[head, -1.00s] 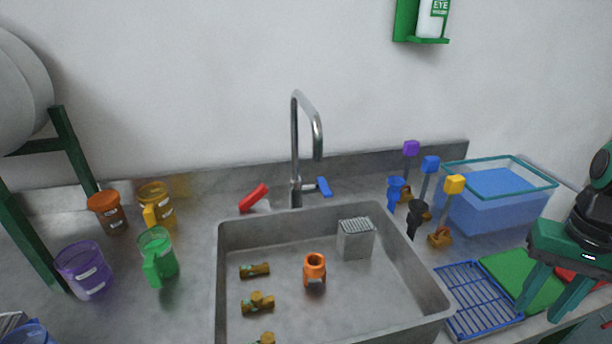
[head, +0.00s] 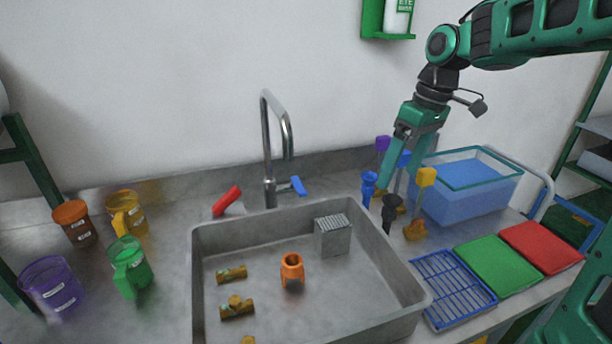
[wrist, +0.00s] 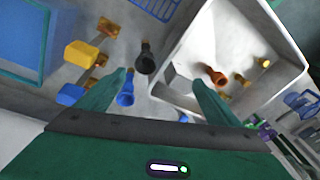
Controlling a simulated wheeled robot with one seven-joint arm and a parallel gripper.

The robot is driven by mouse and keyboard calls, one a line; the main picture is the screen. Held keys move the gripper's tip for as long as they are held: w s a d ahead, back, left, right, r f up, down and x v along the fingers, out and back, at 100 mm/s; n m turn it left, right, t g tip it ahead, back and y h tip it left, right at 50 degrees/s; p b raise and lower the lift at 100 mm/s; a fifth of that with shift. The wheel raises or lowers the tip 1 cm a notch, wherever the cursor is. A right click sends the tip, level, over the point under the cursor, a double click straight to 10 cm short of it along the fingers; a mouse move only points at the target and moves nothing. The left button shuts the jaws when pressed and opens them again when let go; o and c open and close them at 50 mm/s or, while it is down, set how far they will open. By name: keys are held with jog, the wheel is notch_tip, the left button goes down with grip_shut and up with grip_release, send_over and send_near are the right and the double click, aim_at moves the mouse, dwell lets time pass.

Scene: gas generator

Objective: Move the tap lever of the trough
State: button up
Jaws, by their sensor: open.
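The trough (head: 205,260) is a grey metal basin set in the counter, in the middle of the head view. Its tap (head: 267,150) is a tall curved metal spout behind the back rim. The blue tap lever (head: 298,186) sticks out to the right of the tap's base. My gripper (head: 394,185) is open and empty, pointing down, to the right of the tap and apart from the lever. Its spread fingers show in the wrist view (wrist: 159,77).
Blue (head: 369,187) and black (head: 389,212) pieces and yellow-topped stands (head: 426,178) stand close to my gripper. A blue bin (head: 465,190) is to the right. A red piece (head: 227,200) lies left of the tap. Cups (head: 130,265) stand at the left.

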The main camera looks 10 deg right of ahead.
jog(key=w+a+r+n+y, duration=0.1)
jog(key=w+a+n, duration=0.6)
jog(key=w+a, duration=0.2)
jog(key=n+g+y, duration=0.1)
jog(key=n+g, duration=0.1)
jog(key=n, duration=0.4)
send_near(299, 183)
jog(key=x, duration=0.7)
jog(key=shift+s+f, duration=0.15)
jog(key=shift+c, duration=0.6)
